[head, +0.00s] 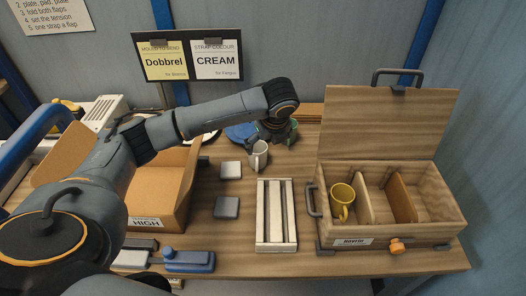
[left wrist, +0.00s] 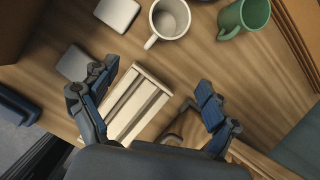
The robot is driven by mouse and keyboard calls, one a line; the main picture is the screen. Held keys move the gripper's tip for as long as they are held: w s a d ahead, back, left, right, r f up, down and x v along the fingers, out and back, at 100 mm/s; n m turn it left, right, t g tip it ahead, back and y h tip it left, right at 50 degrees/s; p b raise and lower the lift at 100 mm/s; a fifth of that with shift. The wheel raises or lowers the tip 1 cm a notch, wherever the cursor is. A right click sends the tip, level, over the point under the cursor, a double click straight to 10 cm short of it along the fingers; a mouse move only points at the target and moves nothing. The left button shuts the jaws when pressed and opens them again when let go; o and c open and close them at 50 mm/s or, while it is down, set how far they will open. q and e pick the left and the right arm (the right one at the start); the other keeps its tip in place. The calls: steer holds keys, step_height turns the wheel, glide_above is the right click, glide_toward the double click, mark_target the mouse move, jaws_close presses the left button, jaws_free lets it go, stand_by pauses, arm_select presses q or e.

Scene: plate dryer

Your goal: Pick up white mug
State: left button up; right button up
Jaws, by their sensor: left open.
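The white mug (head: 258,157) stands upright on the wooden table, left of the wooden box. In the left wrist view the white mug (left wrist: 172,20) is near the top edge, its handle toward the lower left. My left gripper (head: 274,132) is above the table just behind and right of the mug, seen from the head. In the left wrist view my left gripper (left wrist: 157,80) is open and empty, its fingers wide apart with the mug beyond them. My right gripper is not in view.
A green mug (left wrist: 242,18) stands beside the white mug. A yellow mug (head: 341,203) is inside the open wooden box (head: 440,207). Nearby are a slatted cream rack (head: 276,242), two grey square pieces, a cardboard box (head: 152,190) and a blue plate (head: 240,132).

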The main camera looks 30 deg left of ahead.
arm_select(q)
steer(key=w+a+r, duration=0.2)
steer(key=a, duration=0.1)
steer(key=p, duration=0.1)
glide_toward(258, 148)
steer(key=s, duration=0.1)
steer(key=s+f, duration=0.1)
steer(key=shift+s+d+f, duration=0.1)
steer(key=shift+s+d, duration=0.2)
steer(key=shift+d, duration=0.05)
steer(key=p+x, duration=0.1)
steer(key=x, duration=0.1)
steer(key=p+x, duration=0.1)
steer(key=x, duration=0.1)
steer(key=shift+w+f, duration=0.2)
steer(key=shift+w, duration=0.2)
steer(key=shift+w+a+f+y, duration=0.2)
steer(key=shift+f+y, duration=0.1)
steer(key=shift+f, duration=0.2)
steer(key=c, duration=1.5)
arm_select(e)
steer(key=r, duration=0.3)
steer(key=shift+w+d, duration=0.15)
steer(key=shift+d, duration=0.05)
arm_select(q)
steer(key=shift+r, duration=0.1)
